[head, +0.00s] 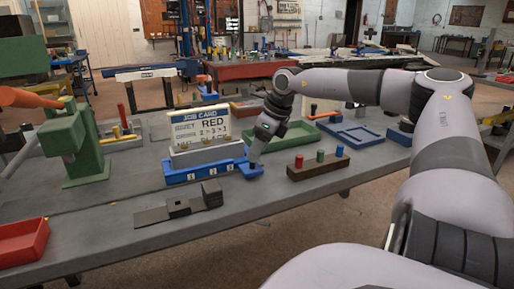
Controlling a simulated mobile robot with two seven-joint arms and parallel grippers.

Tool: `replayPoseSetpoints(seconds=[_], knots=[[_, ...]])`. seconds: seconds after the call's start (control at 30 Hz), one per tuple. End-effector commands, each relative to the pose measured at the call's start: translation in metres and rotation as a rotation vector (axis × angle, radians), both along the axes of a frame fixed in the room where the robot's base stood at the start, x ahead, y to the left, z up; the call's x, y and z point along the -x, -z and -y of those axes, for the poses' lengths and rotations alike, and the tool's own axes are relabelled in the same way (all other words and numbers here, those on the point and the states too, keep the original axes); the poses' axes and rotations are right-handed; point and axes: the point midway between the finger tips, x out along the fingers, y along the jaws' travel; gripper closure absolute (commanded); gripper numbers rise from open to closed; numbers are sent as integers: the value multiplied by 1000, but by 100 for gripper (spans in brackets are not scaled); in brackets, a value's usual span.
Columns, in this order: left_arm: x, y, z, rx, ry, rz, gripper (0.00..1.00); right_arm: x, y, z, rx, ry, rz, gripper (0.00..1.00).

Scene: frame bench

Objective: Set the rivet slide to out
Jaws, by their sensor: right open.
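My right gripper (253,167) is open and points down at the right end of a blue numbered block (200,172), over a low blue end piece (248,172). The fingers hide part of that piece, and I cannot tell whether they touch it. The block carries white labels 1, 2 and 3 and a few small brass-coloured pieces. A dark metal strip with raised blocks (178,207) lies in front of it. No part is clearly marked as the rivet slide, and I cannot read any slide position. My left gripper is not in view.
A wooden rack (318,165) with red, green and blue pegs stands right of the gripper. A green press (75,145) and a red tray (22,242) are at left.

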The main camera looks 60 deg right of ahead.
Motion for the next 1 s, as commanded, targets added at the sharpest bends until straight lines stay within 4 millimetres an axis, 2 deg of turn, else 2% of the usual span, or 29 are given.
replayPoseSetpoints(seconds=[0.37, 1.0], knots=[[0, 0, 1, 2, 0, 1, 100, 0, -5, -2, -4, -3, 6, 50], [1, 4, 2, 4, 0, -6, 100, 26, -63, 6, -2, 1, 3, 50]])
